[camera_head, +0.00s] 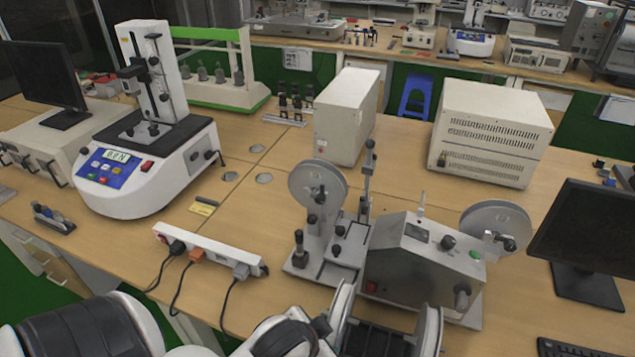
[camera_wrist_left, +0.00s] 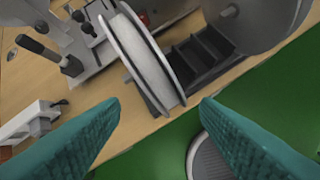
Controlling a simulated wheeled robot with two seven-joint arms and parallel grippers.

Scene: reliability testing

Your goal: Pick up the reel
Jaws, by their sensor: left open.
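A reel with pale grey flanges and a white winding stands on edge in a black slotted rack at the table's front edge. In the left wrist view this reel (camera_wrist_left: 150,58) lies tilted across the picture, just beyond and between my fingertips; in the head view the reel (camera_head: 343,312) is at the bottom centre, beside my left wrist. A second reel (camera_head: 428,332) stands to its right in the rack. My left gripper (camera_wrist_left: 162,106) is open and empty, its teal fingers on both sides and apart from the reel. My right gripper is not in view.
The winding machine (camera_head: 425,265) stands behind the rack, with grey discs at its left and right ends. A power strip (camera_head: 210,249) with plugged cables lies to the left. A monitor (camera_head: 590,240) stands at the right. The table between strip and tester is mostly clear.

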